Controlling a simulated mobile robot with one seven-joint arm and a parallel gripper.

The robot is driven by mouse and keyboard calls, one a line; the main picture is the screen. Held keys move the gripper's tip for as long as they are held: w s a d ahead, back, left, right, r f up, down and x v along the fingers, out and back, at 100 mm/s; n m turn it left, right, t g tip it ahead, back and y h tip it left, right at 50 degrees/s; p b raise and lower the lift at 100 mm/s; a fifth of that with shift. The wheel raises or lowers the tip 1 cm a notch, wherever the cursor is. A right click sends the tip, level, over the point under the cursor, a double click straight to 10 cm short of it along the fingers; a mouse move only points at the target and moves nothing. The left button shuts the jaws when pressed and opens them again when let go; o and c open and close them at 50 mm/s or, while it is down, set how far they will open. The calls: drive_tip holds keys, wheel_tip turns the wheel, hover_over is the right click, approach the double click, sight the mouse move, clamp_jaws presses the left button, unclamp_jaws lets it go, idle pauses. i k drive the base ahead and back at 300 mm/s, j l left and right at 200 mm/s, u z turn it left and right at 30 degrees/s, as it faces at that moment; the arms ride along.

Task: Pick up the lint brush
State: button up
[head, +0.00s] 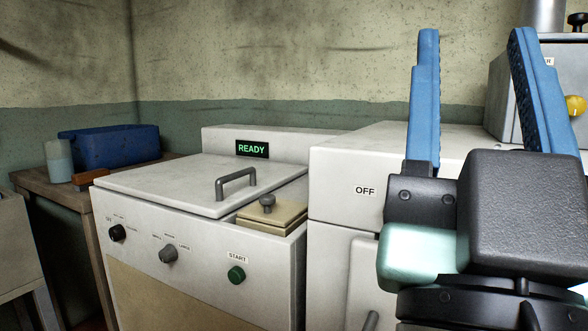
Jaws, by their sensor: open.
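A small orange-brown item (91,180), which looks like the lint brush, lies on the wooden table at the left, in front of a blue bin. It is small in view and its bristle side cannot be made out. My gripper (475,37) is large at the right of the head view, with its two blue fingers pointing up and spread apart. Nothing is between the fingers. The gripper is well to the right of the brush and not touching it.
A grey cup (58,160) and the blue bin (115,146) stand close to the brush. A white washing machine (200,225) with a lid handle, knobs and a READY display is right of the table. A white unit marked OFF (340,180) stands beside it, partly behind my gripper.

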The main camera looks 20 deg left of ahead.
sight(82, 182)
drive_tip(key=l+u, duration=0.1)
drive_tip(key=u, duration=0.35)
drive_tip(key=l+u, duration=0.15)
drive_tip(key=u, duration=0.3)
drive_tip(key=l+u, duration=0.15)
drive_tip(key=u, duration=0.3)
drive_tip(key=l+u, duration=0.1)
drive_tip(key=u, duration=0.35)
drive_tip(key=k+j, duration=0.05)
